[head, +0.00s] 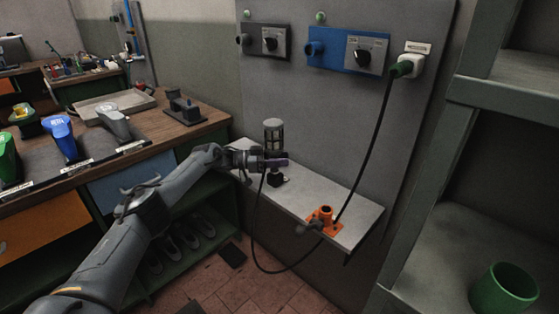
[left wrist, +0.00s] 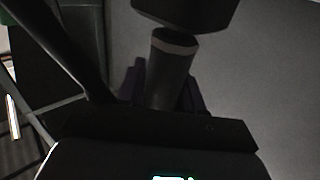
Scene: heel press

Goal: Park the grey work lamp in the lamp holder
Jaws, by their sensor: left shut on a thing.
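The grey work lamp (head: 273,131) stands upright, its caged head up, over the narrow grey wall shelf (head: 305,200). My left gripper (head: 274,162) is shut around the lamp's handle below the cage. The handle (left wrist: 171,70) also shows between the fingers in the left wrist view. A small black block (head: 278,181) sits on the shelf just below the gripper; I cannot tell whether the lamp touches it. An orange socket fixture (head: 325,214) is on the shelf's right part, apart from the lamp. Which of these two is the lamp holder is not clear. My right gripper is not in view.
A black cable (head: 368,150) runs from the green plug (head: 402,68) down past the shelf and loops below it. Blue (head: 346,50) and dark (head: 264,40) switch boxes hang above. A workbench (head: 150,125) with tools is left; a rack with a green cup (head: 503,290) is right.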

